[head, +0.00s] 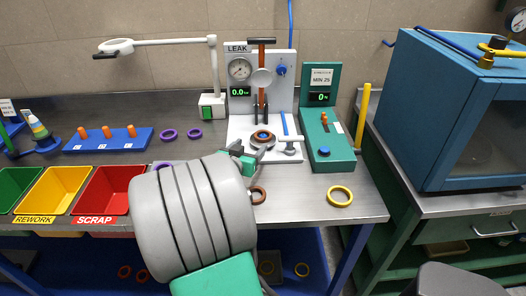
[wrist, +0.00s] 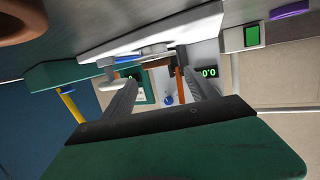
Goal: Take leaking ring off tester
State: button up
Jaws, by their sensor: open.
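The leak tester (head: 287,75) stands at the back of the bench, with a LEAK sign, a dial, a red-brown lever and a green 0.0 display. In the wrist view my gripper (wrist: 162,85) is open, with nothing visibly held and the tester's face beyond. Whether a finger touches the ring cannot be told. The ring is not clear in the wrist view.
Another brown ring (head: 259,195) and a yellow ring (head: 340,196) lie on the bench front. A green hardness tester (head: 327,152) stands close right. The red SCRAP bin (head: 103,190) and yellow REWORK bin (head: 61,190) are left. A lamp arm (head: 165,42) overhangs the back.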

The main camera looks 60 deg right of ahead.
aim_at(264, 134)
jog(key=shift+s+d+h+p, duration=0.15)
jog(key=shift+s+d+p, duration=0.1)
jog(key=shift+d, duration=0.4)
jog(key=shift+s+d+h+p, duration=0.15)
jog(key=shift+s+d, duration=0.05)
jog(key=shift+d, duration=0.4)
jog(key=x, duration=0.2)
jog(key=p+x, duration=0.1)
jog(key=x, duration=0.3)
jog(key=shift+w+a+f, duration=0.1)
jog(key=shift+w+f, duration=0.05)
jog(key=shift+f, duration=0.2)
jog(key=shift+c, duration=0.6)
jog(key=c, duration=1)
jog(key=shift+r, duration=0.15)
